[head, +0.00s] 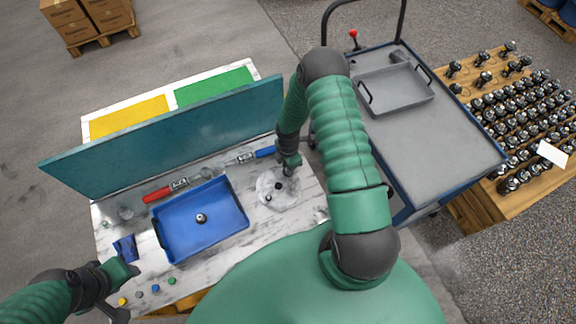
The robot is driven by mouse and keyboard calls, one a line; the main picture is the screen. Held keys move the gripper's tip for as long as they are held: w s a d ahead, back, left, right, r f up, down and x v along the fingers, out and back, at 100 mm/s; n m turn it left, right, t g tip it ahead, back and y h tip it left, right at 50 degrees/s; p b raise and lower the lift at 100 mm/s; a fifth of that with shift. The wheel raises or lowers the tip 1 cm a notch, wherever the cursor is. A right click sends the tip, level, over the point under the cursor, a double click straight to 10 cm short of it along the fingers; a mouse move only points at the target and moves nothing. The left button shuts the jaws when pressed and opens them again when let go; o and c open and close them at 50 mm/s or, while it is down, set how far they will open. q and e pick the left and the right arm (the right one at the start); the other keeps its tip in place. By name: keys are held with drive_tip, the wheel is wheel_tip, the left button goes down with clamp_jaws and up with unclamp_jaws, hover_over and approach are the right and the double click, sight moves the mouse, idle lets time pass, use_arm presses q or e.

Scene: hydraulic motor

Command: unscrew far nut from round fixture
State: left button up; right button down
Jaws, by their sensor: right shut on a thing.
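The round fixture (276,202) is a light grey disc on the marble-look worktop, right of the blue tray. Small dark pieces stand on it: one near its middle (279,186) and one at its left edge (268,197). My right gripper (289,171) points down at the fixture's far right edge and is shut on the far nut, which the fingers hide. My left gripper (133,267) is at the worktop's left front, beside a small blue bin (125,248); its fingers are too small to tell open from shut.
The blue tray (233,222) holds a small metal part (201,217). Red-handled (158,195) and blue-handled (266,152) tools lie behind it. A teal panel (170,135) closes the back. A grey cart (440,140) stands at right. Small coloured pieces (155,288) lie at the front left.

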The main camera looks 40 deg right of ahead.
drive_tip(key=n, duration=0.2)
drive_tip(key=shift+r+n+p, duration=0.15)
drive_tip(key=shift+n+p, duration=0.15)
drive_tip(key=shift+p, duration=0.1)
drive_tip(key=c, duration=1.5)
unclamp_jaws()
drive_tip(key=shift+n, duration=0.3)
drive_tip(key=shift+m, duration=0.4)
drive_tip(key=m, duration=0.2)
drive_tip(key=shift+m+b, duration=0.3)
drive_tip(key=shift+b, duration=0.05)
